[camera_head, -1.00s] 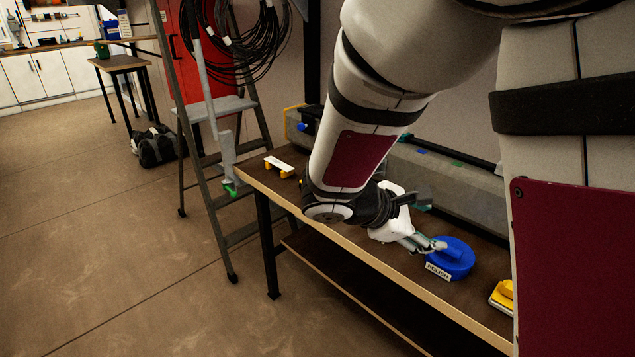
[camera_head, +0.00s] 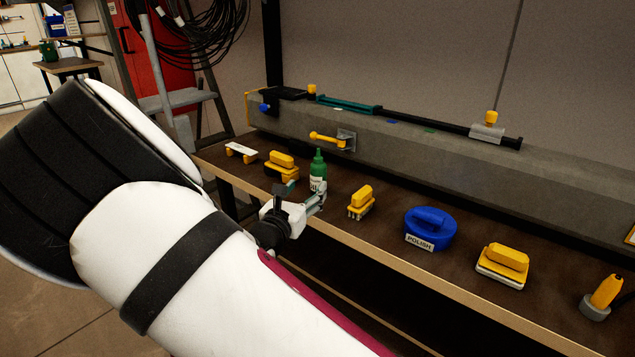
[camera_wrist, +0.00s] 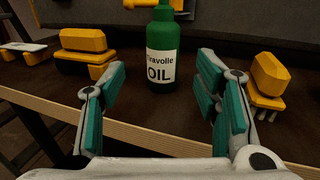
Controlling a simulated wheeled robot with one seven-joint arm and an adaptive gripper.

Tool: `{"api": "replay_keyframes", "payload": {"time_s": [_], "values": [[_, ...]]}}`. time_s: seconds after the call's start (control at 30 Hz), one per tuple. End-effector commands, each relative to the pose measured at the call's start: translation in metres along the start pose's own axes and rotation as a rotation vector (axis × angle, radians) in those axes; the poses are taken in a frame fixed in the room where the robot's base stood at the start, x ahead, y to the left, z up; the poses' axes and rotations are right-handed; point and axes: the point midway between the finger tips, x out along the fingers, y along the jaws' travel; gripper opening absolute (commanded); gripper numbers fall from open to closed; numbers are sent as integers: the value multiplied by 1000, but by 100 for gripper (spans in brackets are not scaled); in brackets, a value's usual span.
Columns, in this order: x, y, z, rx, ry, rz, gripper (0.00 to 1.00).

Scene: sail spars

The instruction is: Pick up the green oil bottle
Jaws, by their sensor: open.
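The green oil bottle (camera_head: 318,168) stands upright on the dark workbench (camera_head: 380,225), near its front edge. In the wrist view the bottle (camera_wrist: 163,38) shows a white label reading "OIL", and its top is cut off by the frame. My gripper (camera_head: 306,197) is at the bench's front edge, just in front of the bottle. In the wrist view my gripper (camera_wrist: 160,100) is open, with its teal-padded fingers left and right and the bottle beyond, between them in the picture. The fingers do not appear to touch the bottle.
A yellow-handled brush (camera_head: 361,202) stands right of the bottle and a yellow block tool (camera_head: 282,165) left of it. A blue polish tub (camera_head: 430,228) and another yellow tool (camera_head: 503,265) are farther right. A grey beam (camera_head: 450,170) runs behind.

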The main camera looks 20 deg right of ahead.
Motion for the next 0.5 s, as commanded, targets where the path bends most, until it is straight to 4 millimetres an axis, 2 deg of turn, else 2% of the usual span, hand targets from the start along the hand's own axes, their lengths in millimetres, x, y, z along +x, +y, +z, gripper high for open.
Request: {"api": "replay_keyframes", "payload": {"time_s": [0.1,0.37,0.5], "values": [[19,0,-1,1,0,-2,57],[36,-1,2,2,0,-2,57],[55,-3,8,4,-2,-2,57]]}}
